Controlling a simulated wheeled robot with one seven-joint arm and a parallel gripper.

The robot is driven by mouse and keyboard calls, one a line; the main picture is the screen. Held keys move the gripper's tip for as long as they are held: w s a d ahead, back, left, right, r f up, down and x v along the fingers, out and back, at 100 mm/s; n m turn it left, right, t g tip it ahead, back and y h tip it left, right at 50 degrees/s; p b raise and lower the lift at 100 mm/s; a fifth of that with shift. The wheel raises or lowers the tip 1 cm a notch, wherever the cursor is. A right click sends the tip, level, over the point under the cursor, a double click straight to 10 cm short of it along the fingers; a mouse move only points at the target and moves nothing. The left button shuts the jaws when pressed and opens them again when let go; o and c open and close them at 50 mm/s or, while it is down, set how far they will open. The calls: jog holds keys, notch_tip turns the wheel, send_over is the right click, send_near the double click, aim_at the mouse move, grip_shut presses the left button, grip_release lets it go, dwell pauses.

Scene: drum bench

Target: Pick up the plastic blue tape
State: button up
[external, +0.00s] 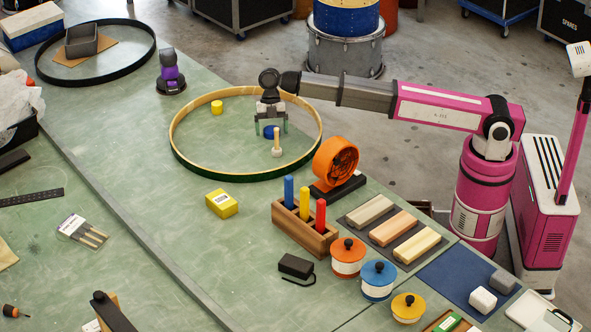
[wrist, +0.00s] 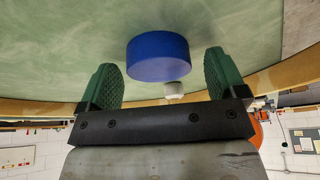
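The blue tape (external: 270,132) is a short, solid-looking blue cylinder on the green bench, inside the large wooden hoop. My gripper (external: 269,128) is over it with its green fingers pointing down. In the wrist view the blue tape (wrist: 158,58) shows between the two spread fingertips of my gripper (wrist: 165,78), with a gap on each side. The gripper is open and holds nothing. In the external view the fingers partly cover the tape.
A pale wooden peg (external: 277,145) stands close beside the tape. The wooden hoop (external: 176,140) surrounds both, with a yellow roll (external: 217,107) inside. An orange fan-like object (external: 335,162) stands just outside the hoop.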

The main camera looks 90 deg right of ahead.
jog(key=c, duration=0.9)
jog(key=shift+r, duration=0.15)
jog(key=shift+c, duration=0.2)
